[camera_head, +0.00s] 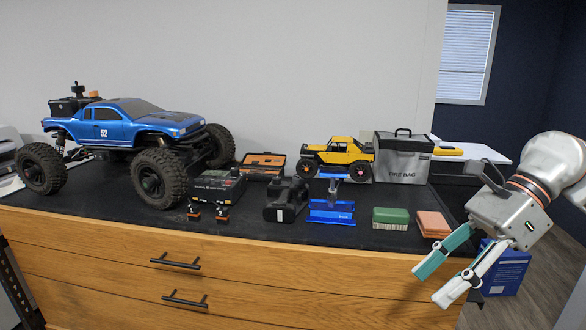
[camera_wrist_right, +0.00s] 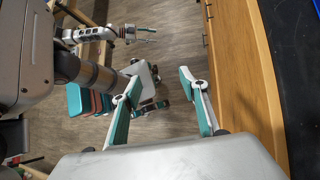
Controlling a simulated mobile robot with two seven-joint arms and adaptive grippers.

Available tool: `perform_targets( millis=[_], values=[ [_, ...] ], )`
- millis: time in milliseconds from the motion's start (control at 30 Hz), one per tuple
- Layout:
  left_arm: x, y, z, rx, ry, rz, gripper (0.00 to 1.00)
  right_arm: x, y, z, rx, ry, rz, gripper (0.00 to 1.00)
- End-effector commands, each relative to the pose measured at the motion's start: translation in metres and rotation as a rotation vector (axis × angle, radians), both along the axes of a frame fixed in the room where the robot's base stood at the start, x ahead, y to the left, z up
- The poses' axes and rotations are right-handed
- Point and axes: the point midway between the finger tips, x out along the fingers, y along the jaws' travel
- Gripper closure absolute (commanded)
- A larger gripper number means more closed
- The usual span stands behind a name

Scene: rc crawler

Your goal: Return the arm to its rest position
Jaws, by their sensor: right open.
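My right gripper (camera_head: 431,287) hangs in front of the cabinet's right end in the head view, fingers pointing down and to the left. Its teal and white fingers are spread apart with nothing between them. In the right wrist view the same gripper (camera_wrist_right: 159,76) is open and empty over the floor. In that view, what looks like my left gripper (camera_wrist_right: 143,34) is small at the top, too small to tell its jaw state. It does not show in the head view.
The wooden cabinet (camera_head: 230,280) has a black top holding a blue truck (camera_head: 120,123), a yellow crawler (camera_head: 338,154), a grey bag (camera_head: 403,160), a green-topped brush (camera_head: 391,218) and orange pads (camera_head: 433,224). A blue box (camera_head: 506,270) stands on the floor behind my right gripper.

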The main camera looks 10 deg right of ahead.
Motion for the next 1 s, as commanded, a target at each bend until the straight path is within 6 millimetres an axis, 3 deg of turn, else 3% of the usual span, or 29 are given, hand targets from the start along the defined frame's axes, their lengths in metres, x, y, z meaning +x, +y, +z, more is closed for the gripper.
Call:
perform_targets(
  millis=[100,300,433,567,667,767,800,900,1000],
  values=[
    [0.001,0.000,0.001,0.000,-0.003,0.000,0.60,0.002,0.051,-0.018,0.199,0.094,0.002,0.57],
    [-0.003,0.000,-0.002,0.000,0.006,0.000,0.60,0.011,0.128,-0.025,0.621,0.342,-0.116,0.57],
    [-0.004,0.000,-0.003,0.000,0.007,0.000,0.60,0.029,0.153,-0.028,0.893,0.553,-0.270,0.57],
    [-0.005,0.000,-0.004,0.001,0.009,0.000,0.60,0.056,0.157,-0.046,1.145,0.800,-0.482,0.57],
    [-0.005,0.000,-0.004,0.001,0.010,0.000,0.60,0.078,0.149,-0.076,1.321,1.006,-0.680,0.57],
    [-0.005,0.000,-0.004,0.001,0.010,0.000,0.60,0.094,0.133,-0.125,1.475,1.223,-0.908,0.57],
    [-0.005,0.000,-0.004,0.001,0.010,-0.001,0.60,0.097,0.126,-0.149,1.529,1.310,-1.007,0.57],
    [-0.005,0.000,-0.004,0.001,0.010,-0.001,0.60,0.094,0.107,-0.216,1.640,1.520,-1.259,0.57],
    [-0.005,0.000,-0.004,0.001,0.010,-0.001,0.60,0.076,0.095,-0.282,1.710,1.700,-1.496,0.57]
  ],
)
